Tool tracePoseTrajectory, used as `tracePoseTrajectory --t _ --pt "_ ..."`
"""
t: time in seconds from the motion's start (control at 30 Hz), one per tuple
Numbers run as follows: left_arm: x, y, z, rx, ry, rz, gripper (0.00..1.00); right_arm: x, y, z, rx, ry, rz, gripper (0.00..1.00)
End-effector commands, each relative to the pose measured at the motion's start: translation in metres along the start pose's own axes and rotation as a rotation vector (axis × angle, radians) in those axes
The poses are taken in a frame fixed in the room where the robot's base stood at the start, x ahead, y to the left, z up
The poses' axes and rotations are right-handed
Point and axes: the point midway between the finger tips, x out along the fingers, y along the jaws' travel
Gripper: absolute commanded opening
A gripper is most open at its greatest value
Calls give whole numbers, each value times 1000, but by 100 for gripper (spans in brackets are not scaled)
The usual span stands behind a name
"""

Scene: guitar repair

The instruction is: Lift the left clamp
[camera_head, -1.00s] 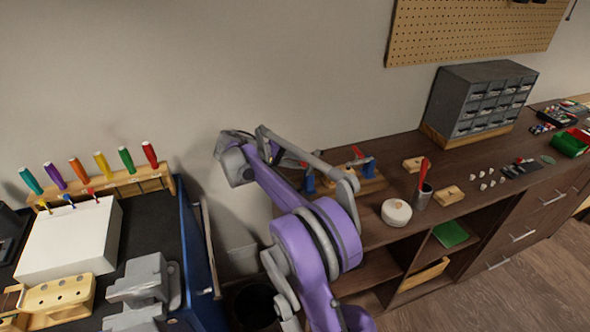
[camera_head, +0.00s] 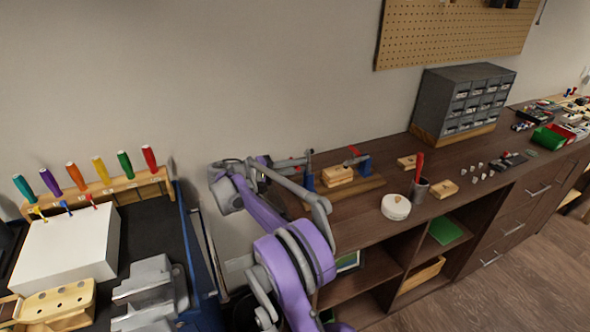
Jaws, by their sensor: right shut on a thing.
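The left clamp (camera_head: 309,171), blue with a red tip, is upright at the left end of a wooden board (camera_head: 368,186) on the brown bench. My right gripper (camera_head: 305,160) reaches it from the left and is shut on it near its top; the fingers are small and partly hidden by my purple arm. I cannot tell whether the clamp's foot is clear of the board. The right clamp (camera_head: 365,165), blue with a red handle, stands on the board, with wooden blocks (camera_head: 337,175) between the two. My left gripper is not in view.
A white round tin (camera_head: 396,207), a grey cup (camera_head: 420,189) with a red-handled tool and small wooden blocks (camera_head: 444,190) stand right of the board. A grey drawer cabinet (camera_head: 463,100) is behind. A tool cart with screwdrivers in a wooden rack (camera_head: 110,190) is at left.

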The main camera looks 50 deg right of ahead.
Motion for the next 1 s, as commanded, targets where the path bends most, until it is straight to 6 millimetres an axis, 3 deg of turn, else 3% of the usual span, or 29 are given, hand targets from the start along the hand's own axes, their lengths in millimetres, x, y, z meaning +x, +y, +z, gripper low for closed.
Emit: tracePoseTrajectory --t 0.6,0.63,0.7,1.0 --pt "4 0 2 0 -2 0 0 0 -2 -2 0 4 35 0" --pt "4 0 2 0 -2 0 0 0 -2 -2 0 4 35 20" --pt "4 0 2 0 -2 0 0 0 -2 -2 0 4 35 31" --pt "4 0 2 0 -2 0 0 -1 -2 -1 0 2 35 31"
